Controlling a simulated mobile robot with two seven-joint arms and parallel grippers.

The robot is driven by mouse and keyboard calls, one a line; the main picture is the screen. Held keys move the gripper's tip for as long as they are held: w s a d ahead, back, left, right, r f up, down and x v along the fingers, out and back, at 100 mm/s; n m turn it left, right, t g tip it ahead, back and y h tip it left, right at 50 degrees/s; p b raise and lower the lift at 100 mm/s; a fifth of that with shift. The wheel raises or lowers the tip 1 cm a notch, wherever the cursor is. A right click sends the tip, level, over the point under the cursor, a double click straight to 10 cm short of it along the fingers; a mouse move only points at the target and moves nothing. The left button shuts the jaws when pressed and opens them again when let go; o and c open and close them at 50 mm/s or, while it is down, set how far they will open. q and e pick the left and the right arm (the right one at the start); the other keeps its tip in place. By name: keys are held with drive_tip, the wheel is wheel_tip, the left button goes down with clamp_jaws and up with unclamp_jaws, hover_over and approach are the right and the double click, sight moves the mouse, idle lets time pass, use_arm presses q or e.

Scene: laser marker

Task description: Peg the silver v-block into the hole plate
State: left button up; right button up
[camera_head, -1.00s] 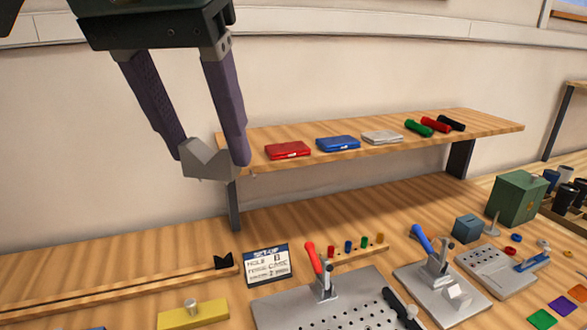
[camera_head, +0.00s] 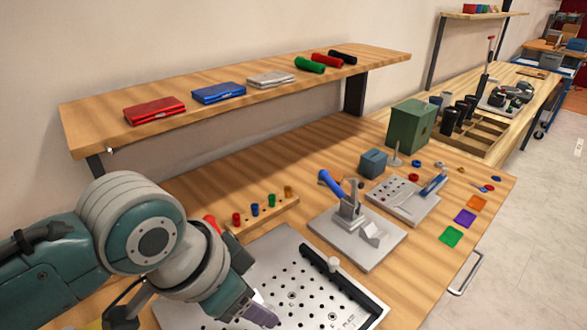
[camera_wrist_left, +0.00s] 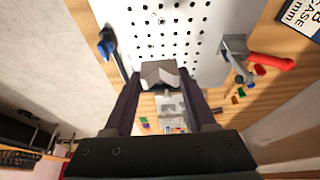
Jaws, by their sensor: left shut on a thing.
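The silver v-block (camera_wrist_left: 160,74) is between the fingertips of my left gripper (camera_wrist_left: 160,84) in the left wrist view. The gripper is shut on it, with the V notch visible between the fingers. In the head view my left gripper (camera_head: 255,312) is low at the bottom edge, over the near part of the hole plate (camera_head: 285,262). My arm and gripper mostly hide the block there. The perforated plate also fills the top of the left wrist view (camera_wrist_left: 185,18). I cannot tell the block's height above it. My right gripper is not in view.
A black bar (camera_head: 340,282) lies along the plate's right side. A red-handled clamp (camera_wrist_left: 262,60) stands at its edge. A blue-handled clamp (camera_head: 333,184) and another light block (camera_head: 373,234) sit on a neighbouring plate. A peg rack (camera_head: 262,213) stands behind the hole plate.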

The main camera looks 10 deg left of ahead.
use_arm(q)
drive_tip(key=f+b, duration=0.1)
drive_tip(key=f, duration=0.1)
drive_tip(key=f+b, duration=0.2)
drive_tip(key=s+f+b, duration=0.1)
drive_tip(key=f+b, duration=0.1)
drive_tip(key=shift+s+a+f, duration=0.1)
drive_tip(key=shift+a+f, duration=0.05)
drive_tip(key=shift+f, duration=0.05)
drive_tip(key=shift+f+b, duration=0.65)
drive_tip(key=shift+f, duration=0.2)
drive_tip(key=shift+p, duration=0.35)
drive_tip(key=shift+f+b, duration=0.5)
drive_tip(key=shift+f, duration=0.2)
idle(0.4)
drive_tip(key=o, duration=1.4)
drive_tip(key=shift+o, duration=0.2)
drive_tip(key=shift+r, duration=0.1)
